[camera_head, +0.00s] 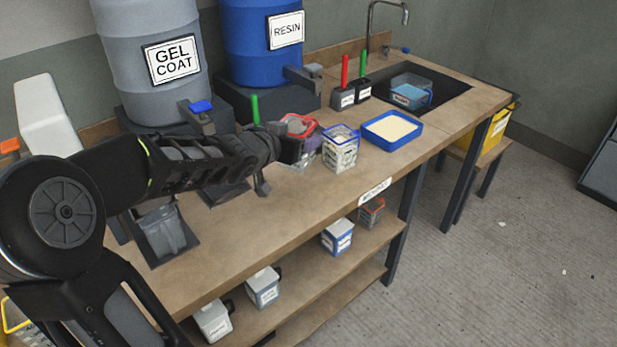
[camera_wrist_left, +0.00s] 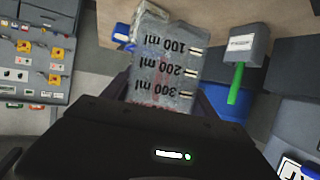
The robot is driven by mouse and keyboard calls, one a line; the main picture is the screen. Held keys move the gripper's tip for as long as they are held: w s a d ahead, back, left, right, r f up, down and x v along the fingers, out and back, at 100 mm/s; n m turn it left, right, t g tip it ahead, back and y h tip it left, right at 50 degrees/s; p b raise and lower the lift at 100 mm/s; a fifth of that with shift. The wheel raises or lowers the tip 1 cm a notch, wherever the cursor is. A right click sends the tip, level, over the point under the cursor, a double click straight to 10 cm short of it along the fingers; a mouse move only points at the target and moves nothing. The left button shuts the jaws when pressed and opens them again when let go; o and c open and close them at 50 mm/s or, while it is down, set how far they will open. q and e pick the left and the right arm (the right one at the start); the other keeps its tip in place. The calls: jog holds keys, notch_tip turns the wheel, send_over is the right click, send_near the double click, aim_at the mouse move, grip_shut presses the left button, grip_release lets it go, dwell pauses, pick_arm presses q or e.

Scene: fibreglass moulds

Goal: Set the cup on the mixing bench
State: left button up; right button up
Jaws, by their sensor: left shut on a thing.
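My left gripper (camera_head: 292,148) is shut on a clear cup (camera_head: 309,160) with a red rim, over the bench's back half. The head view partly hides the cup behind the dark fingers. In the left wrist view the cup (camera_wrist_left: 168,65) shows 100, 200 and 300 ml marks, upside down in the picture. I cannot tell whether its base touches the wooden bench (camera_head: 270,225). The bench has a white label on its front edge, too small to read surely. My right gripper is not in view.
A clear box of pale pieces (camera_head: 341,150) stands just right of the cup, beside a blue tray (camera_head: 392,130). Gel coat (camera_head: 170,85) and resin (camera_head: 262,60) drums stand behind. A grey translucent container (camera_head: 160,236) is nearer. The bench's front strip is clear.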

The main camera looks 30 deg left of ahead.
pick_arm(q)
notch_tip(320, 180, down, 6)
jog(key=shift+r+b, duration=0.2)
jog(key=shift+b, duration=0.55)
jog(key=shift+f, duration=0.25)
jog(key=shift+f, duration=0.15)
jog(key=shift+f, duration=1.75)
jog(key=shift+f+b, duration=0.15)
jog(key=shift+b, duration=0.15)
jog(key=o, duration=1.9)
jog(key=shift+o, duration=0.2)
jog(key=shift+r, duration=0.2)
